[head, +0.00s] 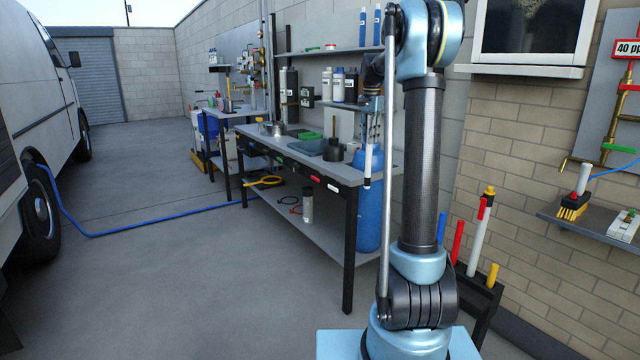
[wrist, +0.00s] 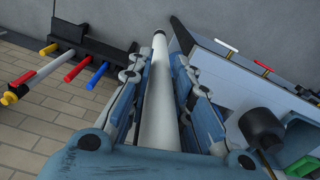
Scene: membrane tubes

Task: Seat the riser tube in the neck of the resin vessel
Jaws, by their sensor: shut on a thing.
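My gripper (head: 372,108) is shut on a long white tube, which I take for the riser tube (head: 367,165). The tube hangs nearly upright, its dark-tipped lower end in front of a blue cylinder. In the wrist view the tube (wrist: 158,95) runs between the two fingers of my gripper (wrist: 158,82), its far end over the grey floor. The blue cylinder (head: 369,215), likely the resin vessel, stands at the right end of the workbench. Its top is partly hidden behind the tube and gripper, and I cannot make out its neck. I see no contact between tube and vessel.
The workbench (head: 255,132) carries a black pot (head: 333,150), a green item and a tray. Shelves with bottles hang above it. A rack with coloured handles (wrist: 88,50) stands by the brick wall. A blue hose (head: 150,227) crosses the floor from the van.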

